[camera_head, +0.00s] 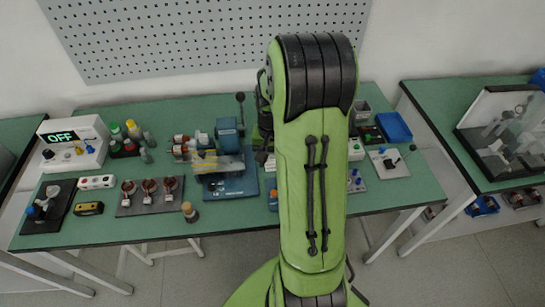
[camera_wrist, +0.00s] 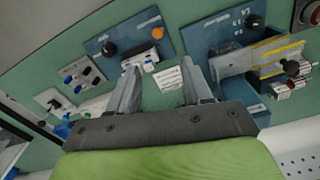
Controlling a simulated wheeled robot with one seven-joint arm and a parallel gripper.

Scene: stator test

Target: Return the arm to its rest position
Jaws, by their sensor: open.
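My green arm (camera_head: 312,190) reaches over the middle of the green-topped table (camera_head: 250,218) in the head view. It hides part of the table behind it. My gripper is hidden behind the arm there. In the wrist view my gripper (camera_wrist: 160,78) shows two grey fingers spread wide apart with nothing between them. A white label (camera_wrist: 172,77) on the tabletop shows in the gap. A blue panel with a black knob and an orange button (camera_wrist: 128,44) lies just beyond the fingers.
A blue machine (camera_head: 228,138) on a blue base stands left of my arm. A white box reading OFF (camera_head: 72,140), bottles (camera_head: 133,130) and copper-coloured parts (camera_head: 149,190) are farther left. A blue bin (camera_head: 394,127) is on the right. A second table (camera_head: 440,105) with a clear-fronted case stands beyond a gap.

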